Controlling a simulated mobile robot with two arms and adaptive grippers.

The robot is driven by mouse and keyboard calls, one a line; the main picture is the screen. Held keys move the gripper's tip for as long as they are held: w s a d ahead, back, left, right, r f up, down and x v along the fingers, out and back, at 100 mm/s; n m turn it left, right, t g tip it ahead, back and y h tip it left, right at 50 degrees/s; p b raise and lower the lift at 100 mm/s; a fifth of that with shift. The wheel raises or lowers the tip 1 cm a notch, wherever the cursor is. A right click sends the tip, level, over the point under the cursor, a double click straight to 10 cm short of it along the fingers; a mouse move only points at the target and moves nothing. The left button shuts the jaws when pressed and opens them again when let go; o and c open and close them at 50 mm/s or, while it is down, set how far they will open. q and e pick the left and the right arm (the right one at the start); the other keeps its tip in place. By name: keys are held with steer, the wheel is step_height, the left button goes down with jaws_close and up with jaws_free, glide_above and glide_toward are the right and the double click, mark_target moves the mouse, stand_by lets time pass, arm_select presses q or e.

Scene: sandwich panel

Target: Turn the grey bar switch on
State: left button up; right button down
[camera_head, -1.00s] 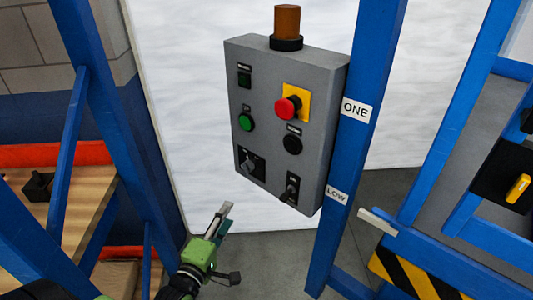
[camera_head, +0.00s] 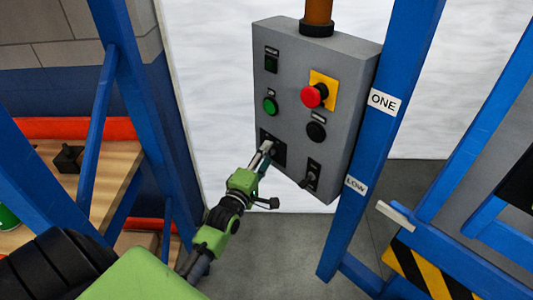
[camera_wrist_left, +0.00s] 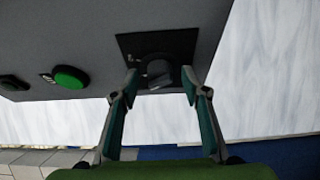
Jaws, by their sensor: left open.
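The grey control panel (camera_head: 338,105) hangs beside a blue post. The grey bar switch (camera_head: 275,150) sits on a black plate at the panel's lower left, partly hidden by my gripper. In the left wrist view the switch (camera_wrist_left: 158,74) shows as a round dark knob with a short grey bar, tilted in the picture. My left gripper (camera_head: 264,155) is at the switch. Its two fingers (camera_wrist_left: 160,90) are open, one on each side of the knob; I cannot tell whether they touch it. My right gripper is not in view.
A red button on a yellow plate (camera_head: 314,94), a green button (camera_head: 270,106), a black button (camera_head: 316,131) and a lever switch (camera_head: 310,180) share the panel. A blue post (camera_head: 375,130) stands close on the right. A wooden shelf (camera_head: 110,170) is at left.

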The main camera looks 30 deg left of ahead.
arm_select(q)
steer(key=shift+w, duration=0.45)
steer(key=c, duration=1.1)
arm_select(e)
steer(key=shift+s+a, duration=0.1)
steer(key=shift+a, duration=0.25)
arm_select(q)
steer(key=shift+f, duration=0.1)
